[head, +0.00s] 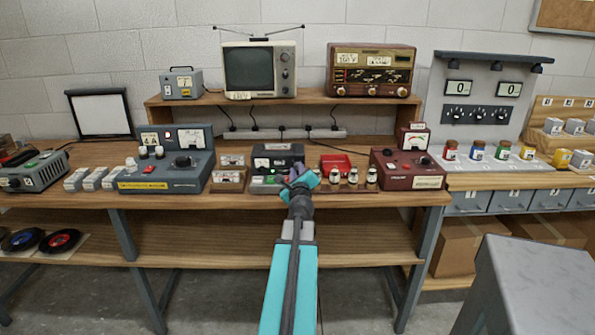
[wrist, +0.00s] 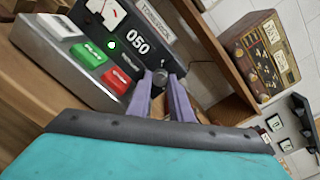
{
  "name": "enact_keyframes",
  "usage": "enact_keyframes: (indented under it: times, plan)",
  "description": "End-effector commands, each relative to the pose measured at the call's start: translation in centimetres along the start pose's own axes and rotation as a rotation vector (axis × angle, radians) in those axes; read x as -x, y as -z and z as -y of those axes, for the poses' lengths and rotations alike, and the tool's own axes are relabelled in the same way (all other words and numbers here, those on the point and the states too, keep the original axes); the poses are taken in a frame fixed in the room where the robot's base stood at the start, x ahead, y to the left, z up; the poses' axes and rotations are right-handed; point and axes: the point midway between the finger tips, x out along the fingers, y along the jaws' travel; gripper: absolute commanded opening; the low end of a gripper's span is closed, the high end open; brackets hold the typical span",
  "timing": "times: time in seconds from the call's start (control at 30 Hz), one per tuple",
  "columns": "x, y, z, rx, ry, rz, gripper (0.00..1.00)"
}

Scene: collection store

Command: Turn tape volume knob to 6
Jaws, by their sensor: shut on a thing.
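The tape deck (head: 272,163) is a dark and grey unit on the middle of the bench. In the wrist view the tape deck (wrist: 152,17) shows a meter, a lit green lamp, a counter reading 050, and white, green and red keys. Its small grey volume knob (wrist: 159,75) is at the panel's right end. My gripper (wrist: 161,83) is shut on the knob, with one purple finger on each side. In the head view my gripper (head: 297,178) hides the deck's right front, and the knob's number marks are too small to read.
A red tray (head: 336,161) and several small bottles (head: 352,176) stand close to the right of the deck. Small labelled boxes (head: 228,176) stand to its left. A wooden shelf (head: 225,100) with a television (head: 259,70) and a radio (head: 371,70) rises behind.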

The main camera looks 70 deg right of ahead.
Motion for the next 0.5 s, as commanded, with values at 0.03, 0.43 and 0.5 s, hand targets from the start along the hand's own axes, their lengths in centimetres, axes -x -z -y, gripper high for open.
enact_keyframes:
  times: [0.03,0.43,0.5]
  plan:
    - [-0.01,0.00,-0.05,-0.043,-0.002,0.002,0.00]
    - [-0.01,0.02,-0.06,-0.386,-0.005,0.017,0.00]
    - [-0.01,0.02,-0.07,-0.429,-0.005,0.019,0.00]
